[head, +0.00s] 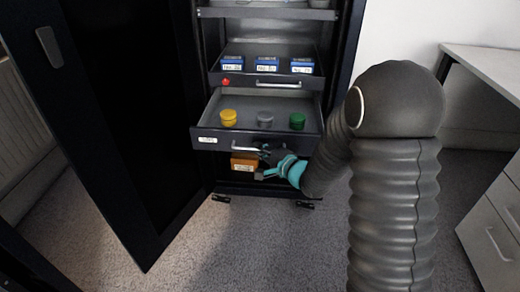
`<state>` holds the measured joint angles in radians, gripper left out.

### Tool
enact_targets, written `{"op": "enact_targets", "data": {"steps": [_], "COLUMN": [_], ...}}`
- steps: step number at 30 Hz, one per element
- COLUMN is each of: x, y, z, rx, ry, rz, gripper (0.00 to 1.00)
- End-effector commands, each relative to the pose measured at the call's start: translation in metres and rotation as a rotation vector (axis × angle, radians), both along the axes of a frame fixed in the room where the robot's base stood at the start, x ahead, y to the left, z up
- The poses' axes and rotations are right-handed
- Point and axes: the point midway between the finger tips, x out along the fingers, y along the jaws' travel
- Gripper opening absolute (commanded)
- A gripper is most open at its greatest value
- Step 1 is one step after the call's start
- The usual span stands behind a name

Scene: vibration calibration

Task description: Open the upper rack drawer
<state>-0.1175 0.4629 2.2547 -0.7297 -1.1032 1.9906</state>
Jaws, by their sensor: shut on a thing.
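The dark rack cabinet holds an upper drawer (296,84) with several blue labelled boxes in it, a light bar handle (278,85) and a small red part (225,82) at its front left. Below it, another drawer (310,140) stands pulled out, holding a yellow (228,117), a grey (265,118) and a green (297,120) round piece. My gripper (264,156), dark with teal parts, is at this lower drawer's front, shut at its bar handle (244,149). My fingers hide the handle's right part, so the exact grip is unclear.
An orange box (243,164) sits low in the cabinet beneath the pulled-out drawer, beside my gripper. The cabinet door (125,130) stands open at left. A desk with drawers (492,225) is at right. Carpet in front is clear.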

Motion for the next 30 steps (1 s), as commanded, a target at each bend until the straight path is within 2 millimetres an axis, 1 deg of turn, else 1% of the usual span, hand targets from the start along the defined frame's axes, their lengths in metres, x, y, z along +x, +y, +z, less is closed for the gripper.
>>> {"op": "enact_targets", "data": {"steps": [8,9,10,20,23,25,30], "x": [0.0,0.0,0.0,-0.002,-0.007,-0.014,-0.038], "y": [0.0,0.0,0.0,0.0,-0.006,-0.014,-0.038], "z": [-0.001,-0.001,-0.001,0.0,0.002,0.003,0.008], "rx": [0.0,0.0,0.0,0.0,0.0,-0.001,-0.001], "ry": [0.002,0.003,0.003,0.001,0.001,0.002,0.001], "rz": [-0.004,-0.003,-0.003,0.0,-0.002,-0.003,-0.006], "gripper": [0.0,0.2,0.22,0.22,0.22,0.22,0.22]}}
